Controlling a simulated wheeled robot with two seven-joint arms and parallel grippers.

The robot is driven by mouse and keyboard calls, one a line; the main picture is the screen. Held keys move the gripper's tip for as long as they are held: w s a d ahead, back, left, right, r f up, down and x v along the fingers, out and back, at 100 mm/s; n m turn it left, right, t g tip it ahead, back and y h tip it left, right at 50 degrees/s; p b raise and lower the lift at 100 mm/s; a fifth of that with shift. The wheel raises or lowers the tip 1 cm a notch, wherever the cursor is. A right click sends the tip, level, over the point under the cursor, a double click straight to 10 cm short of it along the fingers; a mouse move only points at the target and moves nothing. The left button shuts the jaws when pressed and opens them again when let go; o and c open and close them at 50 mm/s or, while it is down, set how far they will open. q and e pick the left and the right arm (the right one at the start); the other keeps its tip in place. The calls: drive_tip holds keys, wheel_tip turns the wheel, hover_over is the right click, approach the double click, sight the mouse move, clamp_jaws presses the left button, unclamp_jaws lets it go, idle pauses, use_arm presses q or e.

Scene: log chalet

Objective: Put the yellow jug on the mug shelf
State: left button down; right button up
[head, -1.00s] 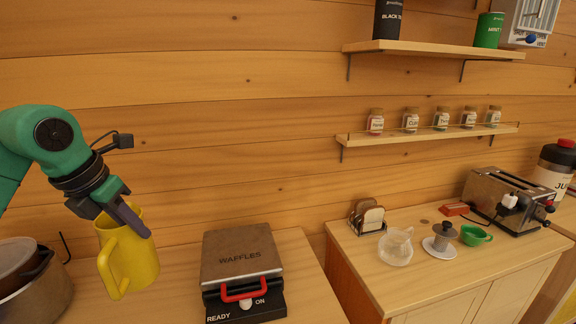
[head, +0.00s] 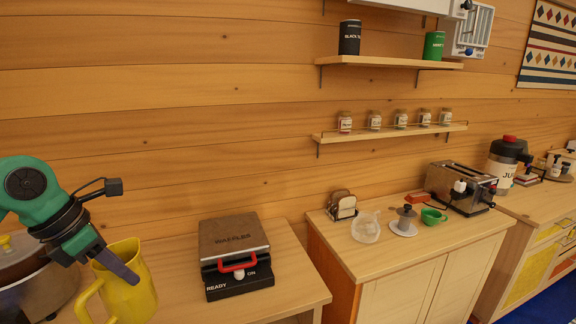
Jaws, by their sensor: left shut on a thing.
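The yellow jug (head: 133,287) is at the lower left of the head view, upright or nearly so, with its handle toward the lower left. My left gripper (head: 118,268) is shut on the jug's rim, with one finger showing across the near side of its wall. The jug's base is cut off or hidden at the bottom of the picture. No shelf holding mugs can be picked out. My right gripper is not in view.
A waffle maker (head: 234,252) stands right of the jug. A pot (head: 35,285) is behind my left arm. The right counter (head: 372,257) holds a toast rack, glass jug, green cup and toaster (head: 461,186). Wall shelves carry spice jars (head: 374,120) and canisters (head: 349,38).

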sight(146, 315)
use_arm(q)
drive_tip(key=s+d+f+m+g, duration=0.1)
drive_tip(key=f+m, duration=0.1)
drive_tip(key=m, duration=0.1)
drive_tip(key=s+d+f+m+g+h, duration=0.1)
drive_tip(key=f+m, duration=0.1)
drive_tip(key=f, duration=0.1)
drive_tip(key=s+d+f+m+g, duration=0.1)
drive_tip(key=f+m, duration=0.1)
drive_tip(key=m, duration=0.1)
drive_tip(key=shift+d+f+m, duration=0.15)
drive_tip(key=shift+d+m, duration=0.15)
drive_tip(key=shift+d, duration=0.1)
drive_tip(key=s+d+f+m+g+y, duration=0.2)
drive_tip(key=d+f+m, duration=0.2)
drive_tip(key=f+m, duration=0.4)
drive_tip(key=s+d+f+m+g+y, duration=0.2)
drive_tip(key=d+f+m, duration=0.2)
drive_tip(key=f+m, duration=0.5)
drive_tip(key=m, duration=0.3)
drive_tip(key=shift+s+f+g+y, duration=0.2)
drive_tip(key=shift+s+g+y, duration=0.05)
drive_tip(key=shift+g+y, duration=0.15)
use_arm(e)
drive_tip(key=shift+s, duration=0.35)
